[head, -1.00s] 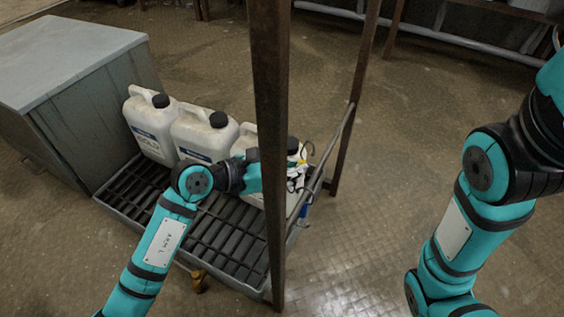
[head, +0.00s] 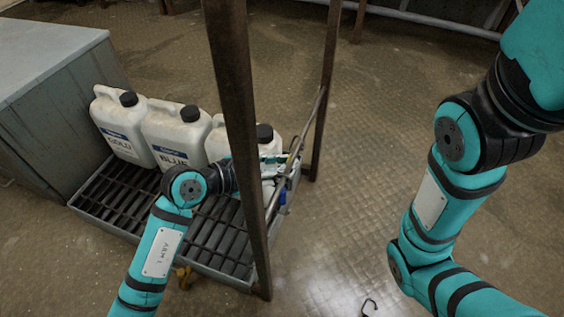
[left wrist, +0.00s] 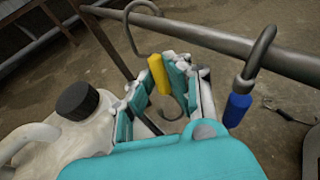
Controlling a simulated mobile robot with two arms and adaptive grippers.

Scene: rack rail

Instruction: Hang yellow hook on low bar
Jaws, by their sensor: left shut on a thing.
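The yellow hook (left wrist: 159,74) has a yellow sleeve and grey bent wire. In the left wrist view my left gripper (left wrist: 158,85) is shut on its sleeve. Its upper bend overlaps the low bar (left wrist: 205,36); I cannot tell whether the wire is around the bar or only beside it. In the head view the low bar (head: 311,122) runs between two brown posts, and my left gripper (head: 277,164) is beside it; the yellow hook is hard to make out there. A blue-sleeved hook (left wrist: 238,106) hangs on the bar to the right. My right gripper is out of view.
White canisters (head: 175,135) stand on a slatted tray (head: 105,204), close to my left gripper. A grey cabinet (head: 45,110) is at left.

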